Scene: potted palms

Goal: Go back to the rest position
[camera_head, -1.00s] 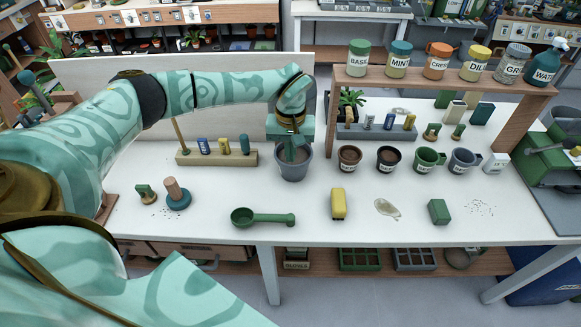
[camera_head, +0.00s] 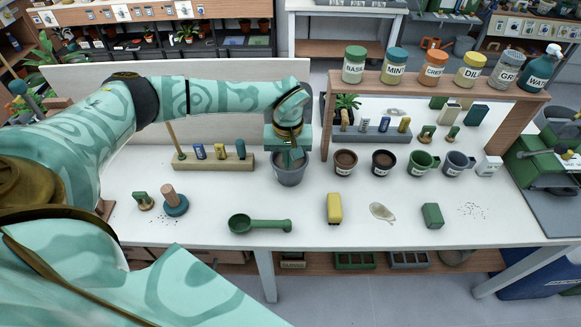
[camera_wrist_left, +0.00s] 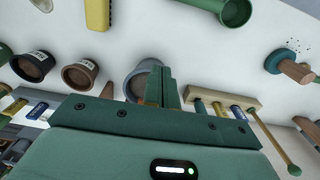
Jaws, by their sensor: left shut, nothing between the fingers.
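My left arm comes in from the left, reaches across the white table and bends down over a grey pot (camera_head: 290,174). My left gripper (camera_head: 291,158) points down at the pot's mouth, its fingers together and empty. In the left wrist view the left gripper's fingers (camera_wrist_left: 162,88) are closed side by side in front of the grey pot (camera_wrist_left: 142,80). How deep the fingertips sit relative to the rim is hard to tell. My right gripper is not in view.
A green scoop (camera_head: 260,224) and a yellow block (camera_head: 334,208) lie in front. A white panel stands behind.

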